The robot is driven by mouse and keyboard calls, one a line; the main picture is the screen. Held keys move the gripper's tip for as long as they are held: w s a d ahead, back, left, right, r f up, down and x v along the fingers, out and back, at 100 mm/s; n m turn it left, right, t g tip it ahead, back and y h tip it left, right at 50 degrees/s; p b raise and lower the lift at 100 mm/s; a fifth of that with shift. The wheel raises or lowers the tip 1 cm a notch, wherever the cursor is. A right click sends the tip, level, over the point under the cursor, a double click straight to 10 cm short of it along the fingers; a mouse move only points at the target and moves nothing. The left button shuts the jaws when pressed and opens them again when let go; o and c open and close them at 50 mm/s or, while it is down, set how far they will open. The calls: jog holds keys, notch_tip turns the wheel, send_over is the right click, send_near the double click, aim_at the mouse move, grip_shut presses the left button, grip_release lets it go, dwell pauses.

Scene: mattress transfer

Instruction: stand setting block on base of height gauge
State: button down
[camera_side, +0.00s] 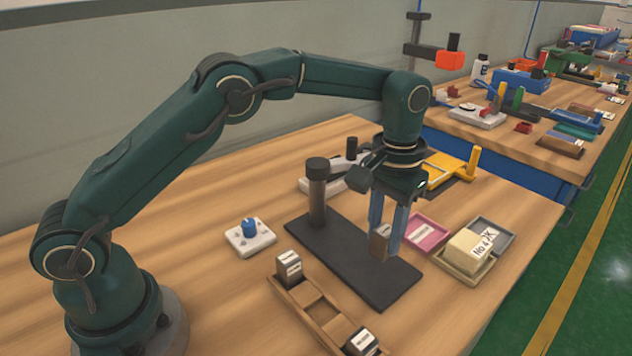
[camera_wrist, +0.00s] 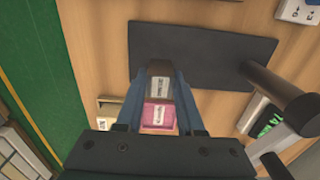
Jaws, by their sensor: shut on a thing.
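My gripper (camera_side: 389,232) is shut on a dark brownish setting block (camera_side: 379,244) with a white label. In the side view it holds the block upright over the right part of the black base (camera_side: 350,265) of the height gauge. The gauge's dark column (camera_side: 317,195) rises from the base's back left. The wrist view shows the block (camera_wrist: 158,88) between the fingers, with the black base (camera_wrist: 200,52) beyond and the column (camera_wrist: 280,92) at right. I cannot tell whether the block's underside touches the base.
A wooden rack (camera_side: 310,312) with more labelled blocks stands in front of the base. A pink tray (camera_side: 427,233) and a tan tray with a No 4 block (camera_side: 470,250) lie to the right. A white unit with a blue knob (camera_side: 250,230) is at left.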

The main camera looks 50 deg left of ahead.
aim_at(381, 251)
jog(key=shift+f, duration=1.95)
jog(key=shift+f, duration=0.1)
jog(key=c, duration=0.5)
grip_release()
